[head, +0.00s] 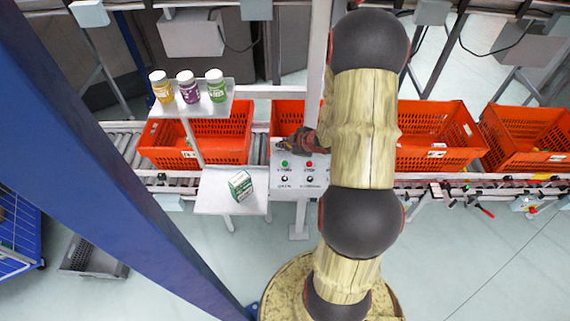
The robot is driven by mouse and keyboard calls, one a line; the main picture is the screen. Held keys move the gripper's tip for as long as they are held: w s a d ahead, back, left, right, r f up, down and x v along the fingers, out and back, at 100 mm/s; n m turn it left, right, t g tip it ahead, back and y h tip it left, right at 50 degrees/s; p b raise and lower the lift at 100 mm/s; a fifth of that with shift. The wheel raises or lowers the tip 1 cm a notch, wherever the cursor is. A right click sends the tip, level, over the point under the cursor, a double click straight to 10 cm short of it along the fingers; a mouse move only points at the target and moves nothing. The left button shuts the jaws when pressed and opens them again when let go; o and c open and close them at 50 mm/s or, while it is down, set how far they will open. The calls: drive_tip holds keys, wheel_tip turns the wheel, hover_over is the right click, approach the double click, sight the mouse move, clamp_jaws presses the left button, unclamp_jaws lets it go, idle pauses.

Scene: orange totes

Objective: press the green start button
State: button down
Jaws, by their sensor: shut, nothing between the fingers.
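The green start button (284,164) sits at the upper left of a pale control panel (278,195). A red button (309,164) is to its right, and two dark knobs sit below them. My gripper (288,146) is at the top edge of the panel, just above the green button in the picture. It is shut and empty. I cannot tell its height over the panel. The green button is uncovered in this view.
Orange totes (236,150) stand on a roller conveyor behind the panel. A small shelf (208,107) holds three jars. A side table (212,204) left of the panel carries a green-and-white box (240,185). A blue post (110,160) crosses the left foreground.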

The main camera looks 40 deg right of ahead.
sight(284, 164)
drive_tip(key=shift+a+f+b, duration=0.1)
drive_tip(key=shift+f+b, duration=3.1)
drive_tip(key=shift+f, duration=0.75)
drive_tip(key=shift+f+b, duration=0.3)
drive_tip(key=shift+f, duration=0.05)
drive_tip(key=shift+f+b, duration=0.3)
drive_tip(key=shift+f, duration=0.2)
drive_tip(key=shift+s+r, duration=0.1)
drive_tip(key=shift+r+p, duration=0.8)
wheel_tip(284, 164, up, 5)
drive_tip(key=p, duration=0.4)
drive_tip(key=shift+p, duration=0.35)
